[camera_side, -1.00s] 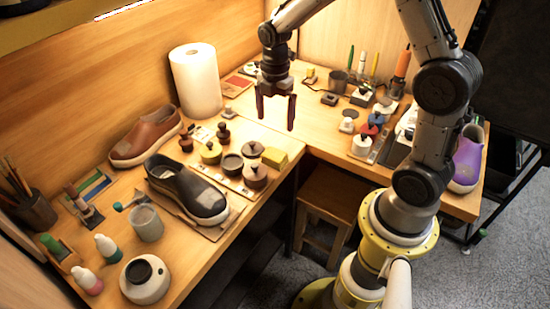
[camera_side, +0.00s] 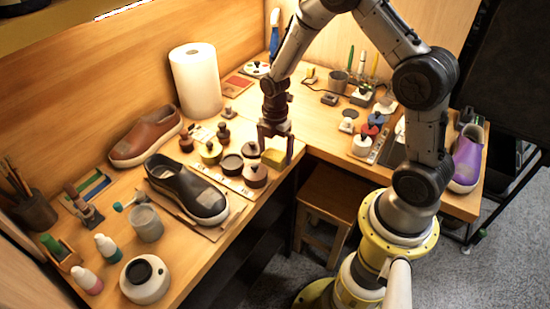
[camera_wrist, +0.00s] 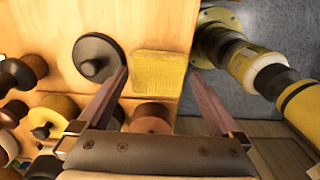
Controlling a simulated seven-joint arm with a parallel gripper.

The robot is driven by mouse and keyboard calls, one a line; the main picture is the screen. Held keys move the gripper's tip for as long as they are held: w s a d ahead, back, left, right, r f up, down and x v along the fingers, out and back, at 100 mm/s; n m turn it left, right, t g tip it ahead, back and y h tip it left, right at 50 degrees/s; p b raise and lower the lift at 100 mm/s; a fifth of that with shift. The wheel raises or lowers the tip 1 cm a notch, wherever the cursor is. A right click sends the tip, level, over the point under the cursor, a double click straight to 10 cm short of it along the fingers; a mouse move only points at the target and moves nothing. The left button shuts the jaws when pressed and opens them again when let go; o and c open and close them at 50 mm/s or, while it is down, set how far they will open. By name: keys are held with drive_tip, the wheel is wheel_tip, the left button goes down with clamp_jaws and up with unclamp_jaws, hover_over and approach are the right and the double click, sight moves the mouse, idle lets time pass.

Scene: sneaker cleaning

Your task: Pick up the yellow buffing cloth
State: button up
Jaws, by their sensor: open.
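The yellow buffing cloth (camera_side: 274,157) is a small folded block at the right end of the row of pots on the left bench. It also shows in the wrist view (camera_wrist: 159,72), flat on the wood with a woven surface. My gripper (camera_side: 276,154) is low over it, open, with its fingers pointing down. In the wrist view my gripper's fingertips (camera_wrist: 158,74) lie on either side of the cloth, with nothing held between them. I cannot tell how far the tips are above the bench.
A dark-knobbed round pot (camera_wrist: 97,58) sits close by the left finger in the wrist view. A dark sneaker (camera_side: 187,187) is further left. The bench edge is close on the right.

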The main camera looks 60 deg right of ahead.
sight(275, 154)
drive_tip(key=c, duration=1)
drive_tip(key=shift+r, duration=0.6)
wheel_tip(275, 154, up, 2)
drive_tip(key=shift+r, duration=0.15)
drive_tip(key=s+a+r, duration=0.1)
drive_tip(key=s+r, duration=0.2)
drive_tip(key=s, duration=0.1)
drive_tip(key=s+a+r, duration=0.1)
drive_tip(key=s+r, duration=0.2)
drive_tip(key=s, duration=0.2)
drive_tip(key=s+r, duration=0.3)
drive_tip(key=s, duration=0.1)
drive_tip(key=shift+s+a+r, duration=0.25)
drive_tip(key=shift+s+a, duration=0.15)
